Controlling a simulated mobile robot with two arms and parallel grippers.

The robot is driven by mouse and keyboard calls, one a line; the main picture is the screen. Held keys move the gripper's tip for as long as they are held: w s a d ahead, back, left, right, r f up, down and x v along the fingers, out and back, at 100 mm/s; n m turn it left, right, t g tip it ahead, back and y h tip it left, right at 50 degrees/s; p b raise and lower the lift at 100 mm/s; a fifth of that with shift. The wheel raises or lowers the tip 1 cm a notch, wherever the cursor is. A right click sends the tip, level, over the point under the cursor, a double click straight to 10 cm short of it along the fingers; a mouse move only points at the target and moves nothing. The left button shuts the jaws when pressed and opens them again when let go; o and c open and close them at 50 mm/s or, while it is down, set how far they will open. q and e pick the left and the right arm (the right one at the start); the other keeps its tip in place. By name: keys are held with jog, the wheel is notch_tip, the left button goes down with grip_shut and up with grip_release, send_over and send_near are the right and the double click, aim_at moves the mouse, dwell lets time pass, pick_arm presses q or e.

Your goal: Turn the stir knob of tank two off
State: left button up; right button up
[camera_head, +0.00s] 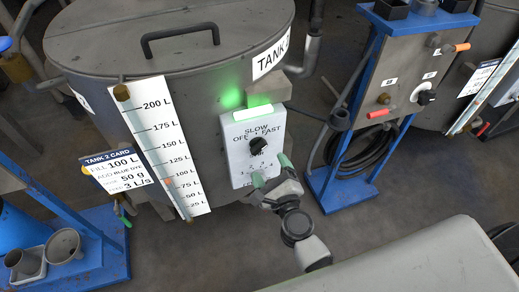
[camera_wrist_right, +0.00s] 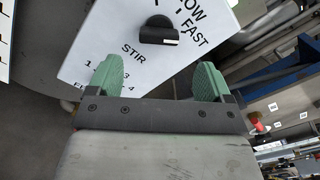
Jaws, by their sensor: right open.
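The stir knob (camera_head: 257,146) of tank two is a black knob on a white panel (camera_head: 238,165) at the tank's front, marked OFF, SLOW and FAST. In the right wrist view the knob (camera_wrist_right: 158,31) has a pale mark at its right end, on the side of the word FAST. My right gripper (camera_head: 271,170) is open and empty, just below the knob. In the wrist view its green fingertips (camera_wrist_right: 157,72) stand apart over the lower panel, with the knob beyond them and apart from them. My left gripper is not in view.
A green lamp (camera_head: 253,113) glows above the panel. Tank two (camera_head: 185,65) has a handled lid, a white litre scale (camera_head: 160,140) and a card (camera_head: 117,169). A blue stand (camera_head: 340,185) with another control box is to the right. A blue frame with funnels (camera_head: 63,246) is at lower left.

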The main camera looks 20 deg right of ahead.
aim_at(261, 151)
jog(key=w, duration=0.7)
jog(key=shift+a+p, duration=0.25)
jog(key=shift+p, duration=0.05)
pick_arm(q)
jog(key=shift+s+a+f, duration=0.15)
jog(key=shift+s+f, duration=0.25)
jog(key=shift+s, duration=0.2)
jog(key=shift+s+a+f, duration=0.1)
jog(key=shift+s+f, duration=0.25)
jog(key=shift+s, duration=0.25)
pick_arm(e)
jog(key=c, duration=0.9)
